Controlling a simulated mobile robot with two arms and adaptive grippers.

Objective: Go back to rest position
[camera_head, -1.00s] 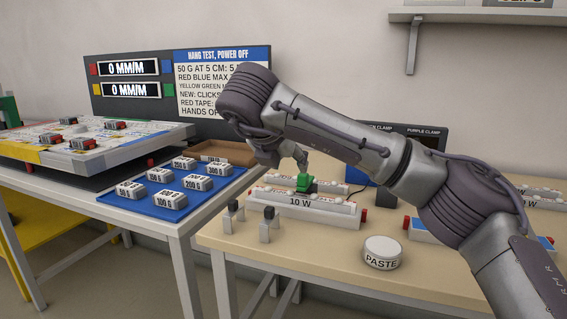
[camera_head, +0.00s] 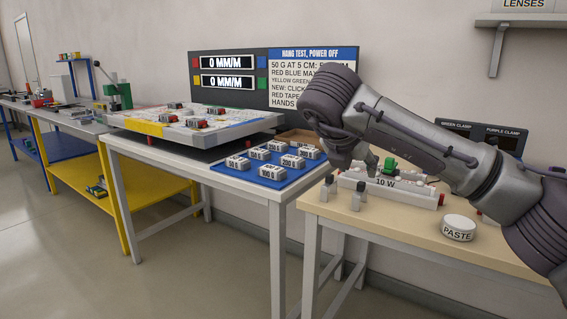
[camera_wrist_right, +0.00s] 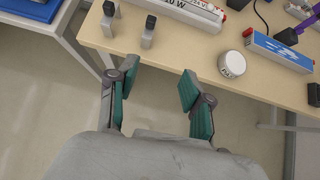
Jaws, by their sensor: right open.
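My right arm comes in from the right in the head view, bent at a raised joint. Its wrist end hangs over the near table, in front of the back part of the white 10 W bar (camera_head: 386,184); the fingers are not clear there. In the wrist view my right gripper (camera_wrist_right: 158,86) is open, with nothing between its two green-padded fingers. There it shows over the floor, in front of the wooden table's edge (camera_wrist_right: 165,62). A green clamp (camera_head: 390,165) sits on the bar, close to the wrist in the picture. My left gripper is not in view.
A white PASTE tin (camera_head: 458,227) and two small grey posts (camera_head: 357,196) stand near the table's front edge. A blue mat (camera_head: 262,177) with several weights lies on the table to the left. A yellow shelf (camera_head: 150,185) is farther left. Floor is clear at front left.

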